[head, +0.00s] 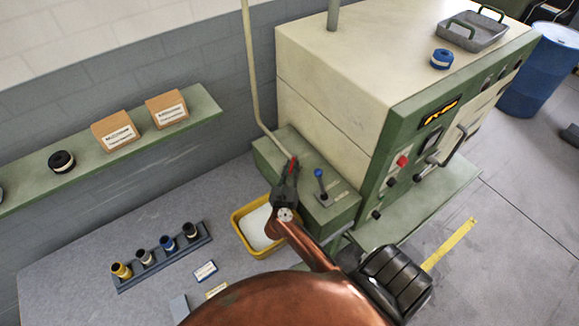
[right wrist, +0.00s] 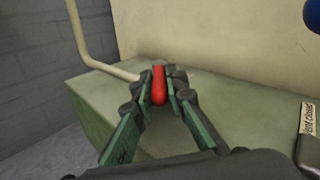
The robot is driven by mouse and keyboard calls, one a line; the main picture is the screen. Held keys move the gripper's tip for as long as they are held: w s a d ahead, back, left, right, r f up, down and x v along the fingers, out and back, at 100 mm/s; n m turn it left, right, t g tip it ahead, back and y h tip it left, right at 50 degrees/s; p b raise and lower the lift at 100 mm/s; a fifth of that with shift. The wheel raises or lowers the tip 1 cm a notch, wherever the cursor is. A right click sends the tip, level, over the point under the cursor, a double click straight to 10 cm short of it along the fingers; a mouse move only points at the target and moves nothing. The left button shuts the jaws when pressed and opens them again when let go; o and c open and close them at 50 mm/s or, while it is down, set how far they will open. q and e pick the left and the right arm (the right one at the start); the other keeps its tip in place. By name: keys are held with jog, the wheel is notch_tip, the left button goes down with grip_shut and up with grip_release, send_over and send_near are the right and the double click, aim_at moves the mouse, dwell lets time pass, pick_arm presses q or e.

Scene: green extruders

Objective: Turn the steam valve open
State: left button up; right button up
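The steam valve appears to be the red handle at the foot of the beige pipe, on the green box (head: 270,158) beside the cream machine. The red handle (right wrist: 159,87) shows between my right fingertips in the right wrist view. In the head view my right gripper (head: 288,178) covers most of it. The right fingers lie close along both sides of the handle and look shut on it; the pads hide the exact contact. A blue-knobbed lever (head: 319,176) stands upright just right of the gripper. My left gripper is not in view.
A yellow bin (head: 238,222) with white contents is left of the green box. A label plate (right wrist: 308,130) is at right in the wrist view. The machine's control panel (head: 410,140) is further right. A rack of several small cylinders (head: 160,262) and a shelf (head: 95,155) are at left.

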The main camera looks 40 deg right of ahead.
jog(key=o, duration=0.4)
jog(key=v, duration=1.2)
jog(key=shift+r, duration=0.1)
jog(key=shift+w, duration=0.1)
jog(key=shift+c, duration=0.5)
